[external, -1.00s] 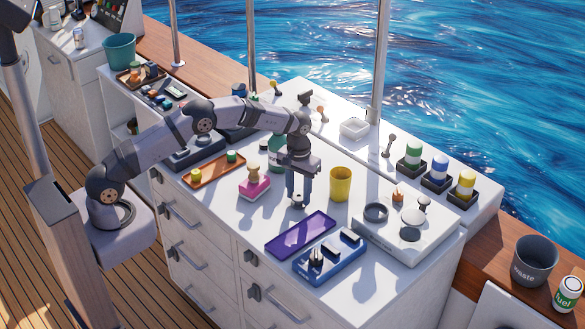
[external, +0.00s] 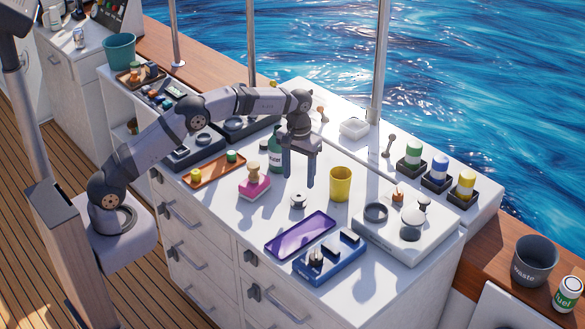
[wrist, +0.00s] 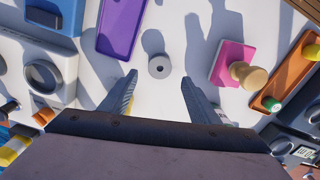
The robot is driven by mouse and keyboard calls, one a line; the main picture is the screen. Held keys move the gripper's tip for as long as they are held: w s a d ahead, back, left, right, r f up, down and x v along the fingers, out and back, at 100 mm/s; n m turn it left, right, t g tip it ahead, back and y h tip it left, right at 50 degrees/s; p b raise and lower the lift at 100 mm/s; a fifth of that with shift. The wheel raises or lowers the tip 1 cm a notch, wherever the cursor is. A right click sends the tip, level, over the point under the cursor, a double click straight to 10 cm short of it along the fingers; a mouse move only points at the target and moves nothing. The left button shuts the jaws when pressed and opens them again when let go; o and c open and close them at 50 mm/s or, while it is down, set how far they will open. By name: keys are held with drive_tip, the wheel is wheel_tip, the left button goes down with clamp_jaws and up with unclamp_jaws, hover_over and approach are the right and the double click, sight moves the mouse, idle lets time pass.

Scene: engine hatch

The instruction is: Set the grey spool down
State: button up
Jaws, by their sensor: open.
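The grey spool (external: 298,201) stands on the white countertop, between the pink-based stamp and the purple tray. In the wrist view the spool (wrist: 159,67) shows from above as a small grey disc with a dark centre hole. My gripper (external: 299,183) is open and empty, raised above the counter over the spool. In the wrist view its two fingers (wrist: 158,80) are spread wide on either side, apart from the spool.
A purple tray (external: 283,246) and a blue holder (external: 325,268) lie in front. The pink-based stamp (external: 254,188) is to the left, a yellow cup (external: 340,184) to the right. A green bottle (external: 276,160) stands behind. The counter around the spool is clear.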

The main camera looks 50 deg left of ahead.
wheel_tip(320, 180, up, 5)
idle(0.3)
drive_tip(key=shift+a, duration=0.1)
drive_tip(key=s+a+m, duration=0.1)
drive_tip(key=s+a, duration=0.8)
drive_tip(key=s, duration=0.3)
drive_tip(key=s+a+f, duration=0.3)
drive_tip(key=s, duration=0.7)
drive_tip(key=s+a+f+m, duration=0.1)
drive_tip(key=s+a+f, duration=0.1)
drive_tip(key=s, duration=0.8)
drive_tip(key=shift+a+f+m, duration=0.3)
drive_tip(key=shift+a+f, duration=0.1)
drive_tip(key=shift+f, duration=0.1)
